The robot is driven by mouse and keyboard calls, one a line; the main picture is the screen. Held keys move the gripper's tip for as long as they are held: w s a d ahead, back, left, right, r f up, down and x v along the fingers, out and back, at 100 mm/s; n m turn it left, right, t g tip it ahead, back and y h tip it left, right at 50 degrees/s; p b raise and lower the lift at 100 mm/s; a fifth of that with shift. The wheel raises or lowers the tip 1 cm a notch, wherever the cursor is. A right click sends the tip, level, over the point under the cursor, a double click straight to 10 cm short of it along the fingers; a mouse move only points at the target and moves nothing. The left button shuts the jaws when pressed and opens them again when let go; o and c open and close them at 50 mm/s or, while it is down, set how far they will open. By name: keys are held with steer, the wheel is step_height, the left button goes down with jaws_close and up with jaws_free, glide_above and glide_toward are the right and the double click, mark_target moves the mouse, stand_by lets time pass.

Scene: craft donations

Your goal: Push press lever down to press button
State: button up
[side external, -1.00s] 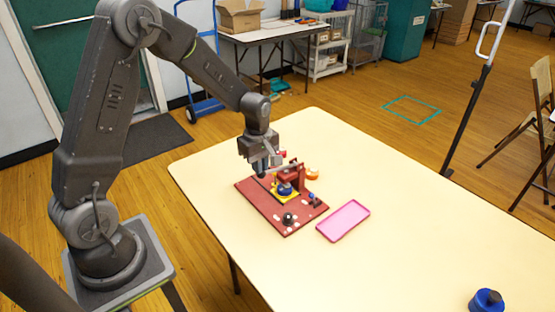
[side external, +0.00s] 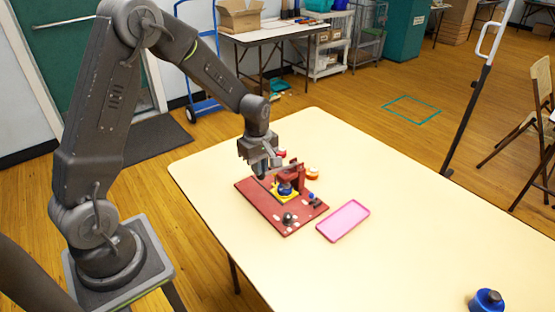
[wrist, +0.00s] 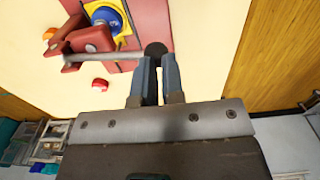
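The press stands on a dark red board (side external: 272,217) on the table. Its red frame (side external: 291,177) rises over a yellow plate with a blue button (side external: 284,190). In the wrist view, the grey press lever (wrist: 100,57) runs right from the red bracket (wrist: 92,40) to a dark round end (wrist: 156,48). The blue button also shows there (wrist: 104,17). My gripper (wrist: 157,62) has its two fingertips close together at the lever's dark end, with a narrow gap between them. I cannot tell whether they grip it or only touch it. In the side view, my gripper (side external: 263,170) is at the board's far left.
A pink tray (side external: 343,221) lies right of the board. An orange-and-white item (side external: 312,173) is behind the press. A blue round container (side external: 487,301) stands at the near right of the table. The table's right side is mostly clear.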

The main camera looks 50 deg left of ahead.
step_height(320, 180, up, 8)
steer(key=shift+r, duration=0.2)
stand_by(0.8)
steer(key=shift+o, duration=0.3)
stand_by(1.0)
